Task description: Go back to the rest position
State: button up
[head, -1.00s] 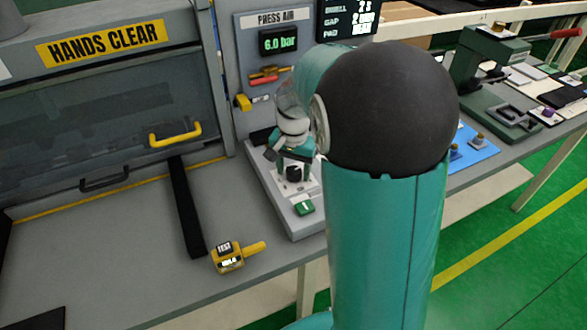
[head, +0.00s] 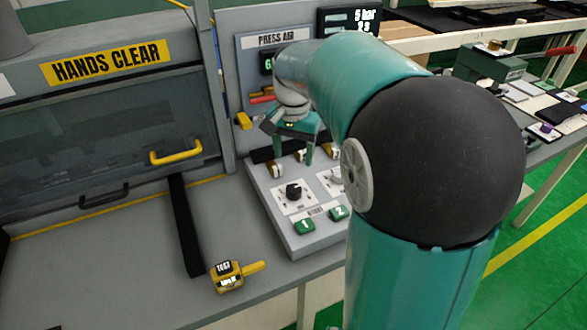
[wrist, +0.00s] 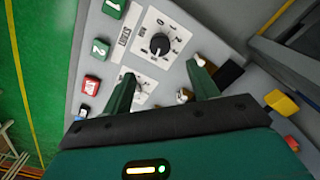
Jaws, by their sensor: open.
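My gripper (head: 295,146) is above the back part of the grey control box in the head view, its fingers pointing down. In the wrist view the two fingers of my gripper (wrist: 163,88) stand apart with nothing between them. The control box (head: 300,239) carries a black rotary knob (head: 293,191), green buttons marked 1 (head: 305,226) and 2 (head: 339,212), and small toggle switches at its back. The wrist view also shows the knob (wrist: 160,44) and a red button (wrist: 91,85). My arm hides the right part of the box in the head view.
A press with a yellow handle (head: 176,152) stands at the left. A yellow tester (head: 229,277) lies on the bench front. A black strip (head: 187,225) runs along the bench left of the box. The PRESS AIR panel (head: 250,75) rises behind. The bench front left is clear.

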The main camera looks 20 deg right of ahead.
jog(key=shift+r, duration=0.95)
jog(key=s+a+n+t, duration=0.2)
jog(key=s+a+n, duration=0.2)
jog(key=s, duration=0.5)
jog(key=s+a+n+t, duration=0.3)
jog(key=s+a+n, duration=0.2)
jog(key=s, duration=0.5)
jog(key=shift+a+r+t, duration=0.2)
jog(key=shift+a+t, duration=0.1)
jog(key=shift+s, duration=0.1)
